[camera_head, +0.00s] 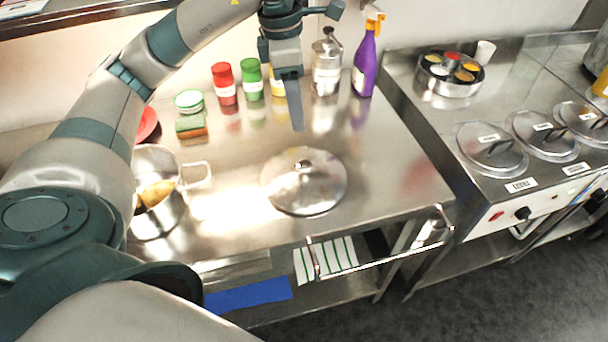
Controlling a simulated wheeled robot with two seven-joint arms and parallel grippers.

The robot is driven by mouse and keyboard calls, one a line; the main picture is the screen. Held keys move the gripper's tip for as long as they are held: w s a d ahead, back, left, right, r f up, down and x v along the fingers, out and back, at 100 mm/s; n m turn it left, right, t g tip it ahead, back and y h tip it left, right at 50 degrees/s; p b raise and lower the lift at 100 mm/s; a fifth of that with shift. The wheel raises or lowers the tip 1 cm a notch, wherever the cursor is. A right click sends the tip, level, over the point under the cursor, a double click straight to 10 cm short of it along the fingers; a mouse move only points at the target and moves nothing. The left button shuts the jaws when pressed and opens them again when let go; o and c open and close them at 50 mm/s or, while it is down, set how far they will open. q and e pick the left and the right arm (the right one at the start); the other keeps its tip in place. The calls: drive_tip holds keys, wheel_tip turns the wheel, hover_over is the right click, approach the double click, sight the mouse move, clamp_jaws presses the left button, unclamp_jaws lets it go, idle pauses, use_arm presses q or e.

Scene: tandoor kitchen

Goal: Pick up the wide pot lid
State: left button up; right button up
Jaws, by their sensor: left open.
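The wide pot lid (325,190) is a round, shiny metal lid with a small knob on top. It lies flat on the steel counter (390,185), near its front edge. My left gripper (297,122) comes down from the top of the head view, above and behind the lid. It is empty and apart from the lid. Its fingers overlap in this view, so the gap between them is hard to see. My right gripper is not in view.
A metal pot (160,218) with food in it stands left of the lid. Behind are a red jar (224,85), a green jar (251,80), a metal canister (326,68) and a purple spray bottle (366,68). A bar handle (385,262) runs along the front. The counter right of the lid is clear.

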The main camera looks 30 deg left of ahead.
use_arm(q)
drive_tip(key=p, duration=0.3)
hover_over(304, 163)
wheel_tip(304, 163, down, 11)
drive_tip(key=shift+s+r, duration=0.1)
drive_tip(key=shift+s, duration=0.05)
drive_tip(key=shift+s+a+f+p, duration=0.1)
drive_tip(key=shift+f+p, duration=0.55)
drive_tip(key=shift+f, duration=0.2)
wheel_tip(304, 163, down, 3)
drive_tip(key=shift+r+p, duration=0.1)
drive_tip(key=shift+p, duration=0.6)
drive_tip(key=shift+f, duration=0.45)
clamp_jaws()
